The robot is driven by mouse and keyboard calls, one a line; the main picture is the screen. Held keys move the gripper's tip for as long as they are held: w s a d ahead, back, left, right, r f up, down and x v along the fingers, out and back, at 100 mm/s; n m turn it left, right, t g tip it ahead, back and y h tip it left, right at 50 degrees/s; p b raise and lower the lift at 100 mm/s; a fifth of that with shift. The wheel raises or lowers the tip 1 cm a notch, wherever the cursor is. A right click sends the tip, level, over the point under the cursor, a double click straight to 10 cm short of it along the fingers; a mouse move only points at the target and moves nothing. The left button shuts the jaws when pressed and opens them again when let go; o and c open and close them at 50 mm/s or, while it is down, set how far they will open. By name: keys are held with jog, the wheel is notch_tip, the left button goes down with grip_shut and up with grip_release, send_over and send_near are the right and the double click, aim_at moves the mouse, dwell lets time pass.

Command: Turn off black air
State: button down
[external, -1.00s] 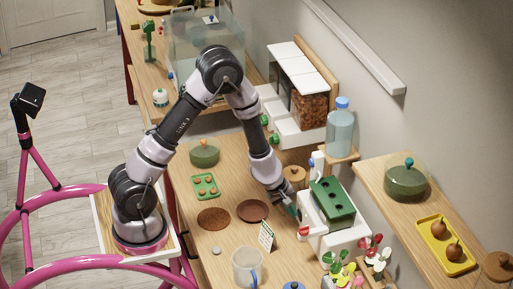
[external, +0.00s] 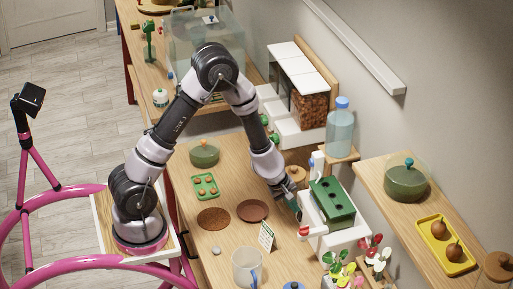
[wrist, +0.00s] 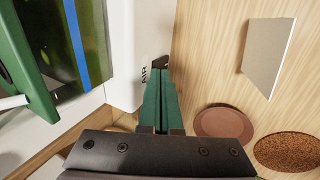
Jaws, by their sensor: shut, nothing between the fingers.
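A white unit (external: 345,236) with a green block-like top (external: 332,203) stands at the right of the table. In the wrist view its white side (wrist: 128,50) carries the printed word AIR. A small black part (wrist: 159,70), seemingly the black air control, shows beside that lettering, right at my fingertips. Whether they touch, and how the control is set, I cannot tell. My gripper (wrist: 160,88) has its green fingers together with nothing between them. In the external view my gripper (external: 297,213) is against or very near the unit's left side, partly hidden by my arm.
Two brown discs (external: 252,210) (external: 213,218) lie left of my gripper. A small standing card (external: 266,236) and a clear mug (external: 247,267) are in front. A water bottle (external: 340,129) stands behind the unit. A red knob (external: 304,231) juts from the unit's left side.

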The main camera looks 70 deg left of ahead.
jog(key=shift+s, duration=0.1)
jog(key=v, duration=1.1)
jog(key=shift+s+r, duration=0.15)
jog(key=shift+s, duration=0.4)
jog(key=s+d+r+m+t, duration=0.1)
jog(key=s+r+m, duration=0.2)
jog(key=r+m, duration=0.3)
jog(key=s+r+m, duration=0.3)
jog(key=r+m, duration=0.1)
jog(key=r, duration=0.4)
jog(key=s+a+r+m+t+y, duration=0.1)
jog(key=s+a+r+m+y, duration=0.1)
jog(key=s+r+m, duration=0.9)
jog(key=s+a+m, duration=0.1)
jog(key=s, duration=0.2)
jog(key=shift+s+a+r, duration=0.15)
jog(key=shift+s+r, duration=0.05)
jog(key=shift+r, duration=0.05)
